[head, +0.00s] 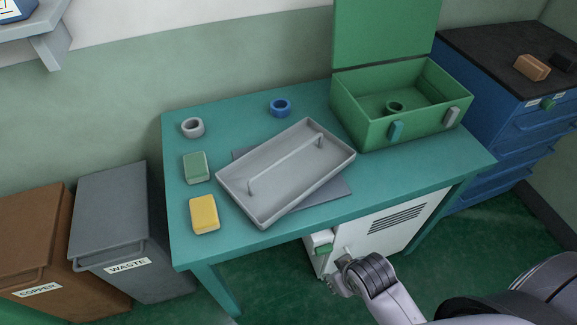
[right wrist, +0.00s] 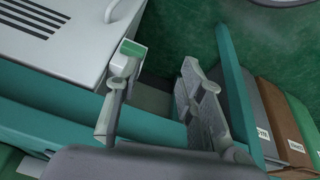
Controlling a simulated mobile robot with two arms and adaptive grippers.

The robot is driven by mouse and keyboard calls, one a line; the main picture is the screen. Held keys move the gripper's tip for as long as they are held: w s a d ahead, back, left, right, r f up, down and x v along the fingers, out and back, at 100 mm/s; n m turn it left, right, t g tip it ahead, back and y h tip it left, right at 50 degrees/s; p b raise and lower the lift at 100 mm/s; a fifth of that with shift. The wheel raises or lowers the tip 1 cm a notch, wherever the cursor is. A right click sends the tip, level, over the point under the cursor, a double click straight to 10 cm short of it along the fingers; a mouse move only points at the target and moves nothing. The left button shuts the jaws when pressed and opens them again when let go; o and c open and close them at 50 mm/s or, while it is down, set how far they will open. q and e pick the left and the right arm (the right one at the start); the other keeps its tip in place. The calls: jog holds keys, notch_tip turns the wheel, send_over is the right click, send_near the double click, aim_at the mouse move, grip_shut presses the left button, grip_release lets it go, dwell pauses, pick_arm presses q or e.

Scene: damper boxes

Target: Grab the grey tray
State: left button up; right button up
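The grey tray (head: 232,190) lies on the teal table (head: 226,257). It is shallow and empty, with a raised bar handle (head: 284,164) running along its middle. A flat grey mat (head: 332,190) lies partly under it. My right gripper (head: 344,266) is below and in front of the table's front edge, near the white cabinet and apart from the tray. In the right wrist view its two fingers (right wrist: 155,88) are spread with nothing between them, and the tray does not show there. My left gripper is not in view.
A green open box (head: 385,132) stands at the table's right. A grey ring (head: 192,127), blue ring (head: 280,107), green block (head: 195,167) and yellow block (head: 204,214) lie around the tray. A white cabinet (head: 378,236) stands under the table; a waste bin (head: 118,225) stands left.

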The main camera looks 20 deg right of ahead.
jog(key=w+a+r+n+t, duration=0.2)
jog(key=w+r+n+t, duration=0.8)
jog(key=w+r+n, duration=0.75)
jog(key=y+p, duration=0.1)
jog(key=p, duration=0.1)
send_near(288, 154)
jog(key=shift+m, duration=0.45)
jog(key=x, duration=0.4)
jog(key=shift+w+d+f, duration=0.1)
jog(key=shift+w+d, duration=0.15)
jog(key=shift+d, duration=0.1)
jog(key=x, duration=0.3)
jog(key=a+x, duration=0.1)
jog(key=shift+w+f, duration=0.25)
jog(key=shift+f, duration=0.1)
jog(key=shift+w+f, duration=0.25)
jog(key=shift+w, duration=0.25)
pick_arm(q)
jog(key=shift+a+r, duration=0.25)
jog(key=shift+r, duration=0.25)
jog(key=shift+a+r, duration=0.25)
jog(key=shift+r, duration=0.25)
pick_arm(e)
jog(key=shift+c, duration=0.2)
grip_shut()
